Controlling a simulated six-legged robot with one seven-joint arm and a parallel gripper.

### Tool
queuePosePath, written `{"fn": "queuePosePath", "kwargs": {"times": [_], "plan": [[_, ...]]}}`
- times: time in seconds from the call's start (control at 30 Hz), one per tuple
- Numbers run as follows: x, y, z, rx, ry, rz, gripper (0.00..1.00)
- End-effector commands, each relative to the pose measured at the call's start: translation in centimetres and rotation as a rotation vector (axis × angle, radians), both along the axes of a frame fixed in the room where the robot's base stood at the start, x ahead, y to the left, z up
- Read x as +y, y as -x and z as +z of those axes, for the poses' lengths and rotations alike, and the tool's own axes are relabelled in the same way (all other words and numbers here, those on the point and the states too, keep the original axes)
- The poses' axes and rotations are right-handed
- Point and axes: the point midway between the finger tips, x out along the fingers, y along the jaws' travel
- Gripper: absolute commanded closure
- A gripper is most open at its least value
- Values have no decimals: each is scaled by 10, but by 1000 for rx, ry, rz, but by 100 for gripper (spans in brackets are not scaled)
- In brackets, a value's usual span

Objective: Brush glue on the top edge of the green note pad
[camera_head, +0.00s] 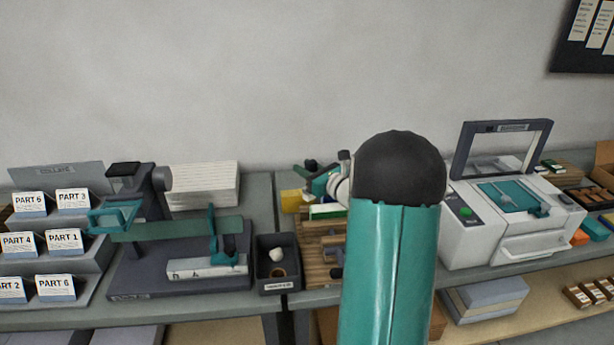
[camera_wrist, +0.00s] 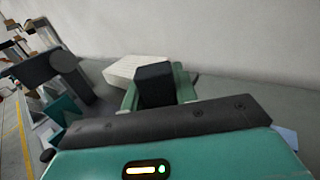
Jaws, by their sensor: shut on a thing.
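The green note pad (camera_head: 326,211) lies in the wooden padding jig (camera_head: 318,268), partly hidden by my teal arm. Its green face and a pale edge show. My gripper (camera_head: 316,178) is above and slightly left of the pad, apart from it as far as I can see. In the wrist view, the green fingers of my gripper (camera_wrist: 155,85) are shut on a dark block-shaped thing (camera_wrist: 153,84). It may be the brush handle. No bristles can be made out, and I cannot tell whether there is glue on the pad.
A yellow block (camera_head: 291,201) sits left of the pad. A dark bin (camera_head: 279,286) with a pale round thing stands front left. A stapling or cutting machine (camera_head: 140,270), a paper stack (camera_head: 203,186) and collating racks (camera_head: 60,245) are left. A white printer (camera_head: 500,225) is right.

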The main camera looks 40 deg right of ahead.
Motion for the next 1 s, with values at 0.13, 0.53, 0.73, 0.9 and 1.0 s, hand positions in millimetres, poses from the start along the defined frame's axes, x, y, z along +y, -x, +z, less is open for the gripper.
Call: {"fn": "queuePosePath", "kwargs": {"times": [0.13,0.53,0.73,0.9,1.0], "plan": [[2,-3,15,-2,2,4,94],[6,-7,36,-1,1,10,94],[6,-7,36,-1,1,10,94],[6,-7,36,-1,0,9,94],[6,-7,36,-1,0,9,94]]}}
